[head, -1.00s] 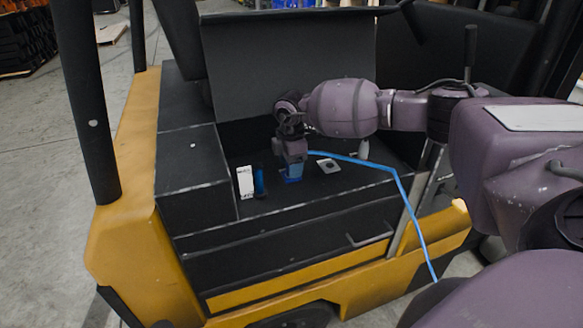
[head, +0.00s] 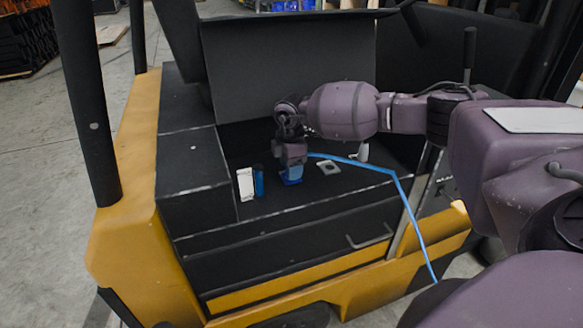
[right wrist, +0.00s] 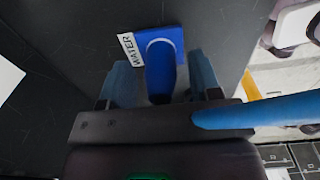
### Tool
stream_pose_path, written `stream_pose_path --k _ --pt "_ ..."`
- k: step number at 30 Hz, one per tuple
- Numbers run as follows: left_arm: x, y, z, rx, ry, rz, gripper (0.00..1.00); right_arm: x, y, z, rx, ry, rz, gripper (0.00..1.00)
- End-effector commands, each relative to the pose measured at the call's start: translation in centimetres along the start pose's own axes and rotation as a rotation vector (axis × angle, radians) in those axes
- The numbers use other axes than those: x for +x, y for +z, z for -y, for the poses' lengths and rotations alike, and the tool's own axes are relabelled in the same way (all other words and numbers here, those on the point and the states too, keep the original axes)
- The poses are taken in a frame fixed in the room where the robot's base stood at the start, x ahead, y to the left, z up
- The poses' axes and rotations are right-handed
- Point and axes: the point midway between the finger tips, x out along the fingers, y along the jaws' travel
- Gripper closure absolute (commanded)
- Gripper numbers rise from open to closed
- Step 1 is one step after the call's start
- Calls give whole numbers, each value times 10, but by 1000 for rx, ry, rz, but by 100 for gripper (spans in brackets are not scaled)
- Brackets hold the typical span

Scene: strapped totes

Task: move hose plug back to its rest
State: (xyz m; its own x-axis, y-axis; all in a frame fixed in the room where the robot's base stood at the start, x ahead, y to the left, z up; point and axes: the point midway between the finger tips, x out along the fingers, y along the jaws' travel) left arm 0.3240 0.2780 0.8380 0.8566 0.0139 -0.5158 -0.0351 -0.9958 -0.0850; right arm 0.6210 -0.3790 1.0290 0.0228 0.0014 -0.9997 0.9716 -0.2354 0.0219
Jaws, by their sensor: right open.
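The hose plug (right wrist: 161,78) is a blue body between the two fingers of my right gripper (right wrist: 161,88) in the right wrist view. The fingers stand apart, with a gap visible on either side of the plug. The plug's far end meets a blue plate (right wrist: 175,35), which looks like its rest, beside a white WATER label (right wrist: 131,49). I cannot tell whether it is fully seated. My left gripper is not in view.
A blue hose (head: 397,178) runs right from the gripper and down over the truck's edge. A grey square plate with a hole (head: 328,167) lies to the right. A raised dark panel (head: 290,70) stands behind.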

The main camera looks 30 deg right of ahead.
Motion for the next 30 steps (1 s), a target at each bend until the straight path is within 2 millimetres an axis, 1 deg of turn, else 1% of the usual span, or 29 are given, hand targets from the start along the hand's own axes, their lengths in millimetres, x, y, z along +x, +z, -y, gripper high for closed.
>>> stream_pose_path --k 1,23,24,26,30 --pt "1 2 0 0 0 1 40 18 -1 10 -7 -30 8 43" --pt "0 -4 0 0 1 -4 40 18 -1 11 -7 -30 8 43" --pt "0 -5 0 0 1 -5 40 18 -1 11 -7 -30 8 46" --pt "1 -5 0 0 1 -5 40 18 -1 11 -7 -30 8 55" --pt "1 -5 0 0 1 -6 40 18 -1 11 -7 -30 8 76"
